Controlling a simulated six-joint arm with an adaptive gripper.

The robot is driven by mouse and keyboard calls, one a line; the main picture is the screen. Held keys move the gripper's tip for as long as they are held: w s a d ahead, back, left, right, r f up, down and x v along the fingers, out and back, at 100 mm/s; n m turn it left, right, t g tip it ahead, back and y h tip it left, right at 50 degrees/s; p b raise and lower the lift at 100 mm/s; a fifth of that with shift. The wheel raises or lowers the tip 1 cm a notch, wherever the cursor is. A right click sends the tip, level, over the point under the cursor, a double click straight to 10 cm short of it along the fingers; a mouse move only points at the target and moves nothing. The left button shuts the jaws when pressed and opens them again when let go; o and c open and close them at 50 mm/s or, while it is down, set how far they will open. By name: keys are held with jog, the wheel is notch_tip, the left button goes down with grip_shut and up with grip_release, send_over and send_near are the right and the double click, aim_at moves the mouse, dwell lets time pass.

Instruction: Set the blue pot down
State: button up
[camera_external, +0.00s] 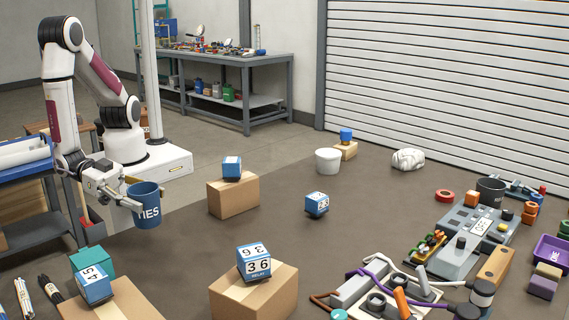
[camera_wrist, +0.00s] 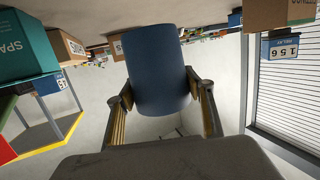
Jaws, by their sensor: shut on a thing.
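The blue pot (camera_external: 147,206) has white lettering ending in "TIES" on its side. My gripper (camera_external: 132,199) is shut on it at the left of the external view and holds it upright. The pot appears to hang above the brown floor; the exact gap below it cannot be told. In the wrist view the pot (camera_wrist: 156,70) sits between the two fingers of my gripper (camera_wrist: 160,92), which touch its sides.
Cardboard boxes (camera_external: 233,194) bearing blue number cubes (camera_external: 254,262) stand to the right and in front. A white bucket (camera_external: 328,161) stands farther back. A pump skid (camera_external: 464,235) and loose parts fill the right. Brown floor (camera_external: 185,258) near the pot is clear.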

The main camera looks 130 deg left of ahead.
jog(key=shift+r, duration=1.6)
jog(key=w+a+f+n+g+y, duration=0.1)
jog(key=w+a+f+n+y, duration=0.1)
jog(key=w+a, duration=0.95)
jog(key=w+a+f+n+g+y, duration=0.1)
jog(key=w+a+n+y, duration=0.1)
jog(key=w+a, duration=1)
jog(key=w+a+r+m+t+h, duration=0.1)
jog(key=w+a+r+m+h, duration=0.1)
jog(key=w+a, duration=0.65)
jog(key=w+m+h, duration=0.1)
jog(key=w+d+r+t+h, duration=0.1)
jog(key=w+d+m, duration=0.1)
jog(key=w, duration=0.1)
jog(key=shift+r+m+h, duration=0.2)
jog(key=shift+m+h, duration=0.1)
jog(key=shift+h, duration=0.1)
